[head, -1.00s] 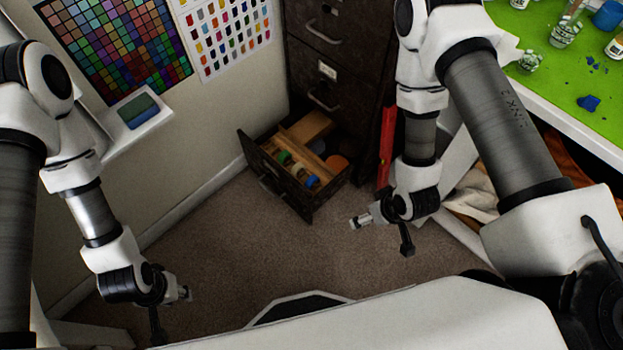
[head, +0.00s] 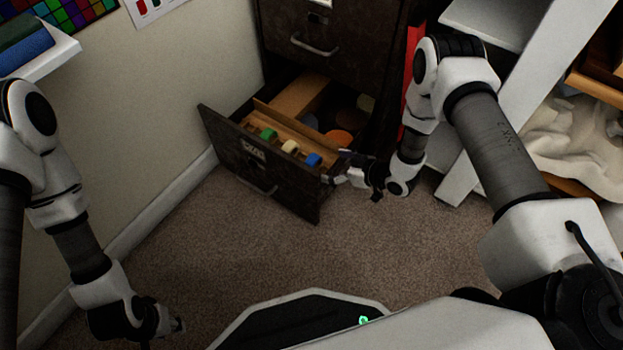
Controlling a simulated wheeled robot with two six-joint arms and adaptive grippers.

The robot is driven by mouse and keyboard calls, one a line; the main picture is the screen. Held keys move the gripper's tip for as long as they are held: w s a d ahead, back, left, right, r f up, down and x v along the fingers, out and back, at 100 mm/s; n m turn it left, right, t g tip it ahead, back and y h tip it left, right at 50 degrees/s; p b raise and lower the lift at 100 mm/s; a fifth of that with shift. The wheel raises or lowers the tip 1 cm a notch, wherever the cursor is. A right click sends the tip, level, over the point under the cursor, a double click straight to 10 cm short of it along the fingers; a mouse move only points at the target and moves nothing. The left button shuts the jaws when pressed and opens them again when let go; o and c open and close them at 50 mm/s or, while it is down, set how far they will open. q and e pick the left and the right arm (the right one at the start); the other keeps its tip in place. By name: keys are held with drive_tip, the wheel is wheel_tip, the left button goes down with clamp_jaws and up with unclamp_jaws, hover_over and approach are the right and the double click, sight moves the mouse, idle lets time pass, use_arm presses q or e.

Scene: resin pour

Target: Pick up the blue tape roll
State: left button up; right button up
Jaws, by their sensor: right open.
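The blue tape roll (head: 313,160) sits in the open bottom drawer (head: 250,165) of a dark cabinet, at the right end of a short row. A cream roll (head: 289,147) and a green roll (head: 268,134) are to its left. My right gripper (head: 338,167) is open at the drawer's right side, just right of the blue roll and apparently not around it. My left gripper (head: 178,326) is low at the left over the carpet, far from the drawer; its fingers are too small and dark to read.
A wooden divider (head: 290,125) runs behind the rolls, with an orange round thing (head: 339,138) further back. The drawer's front panel and side walls stand around the rolls. A white shelf frame (head: 505,90) is at the right. The carpet (head: 230,240) in front is clear.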

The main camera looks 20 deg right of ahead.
sight(313, 161)
drive_tip(key=b+x, duration=0.4)
drive_tip(key=x, duration=0.3)
drive_tip(key=shift+a, duration=0.1)
drive_tip(key=shift+w+a+f+b, duration=0.2)
drive_tip(key=shift+w+a+b, duration=0.05)
drive_tip(key=shift+b, duration=0.05)
drive_tip(key=shift+r, duration=0.2)
drive_tip(key=c, duration=1.2)
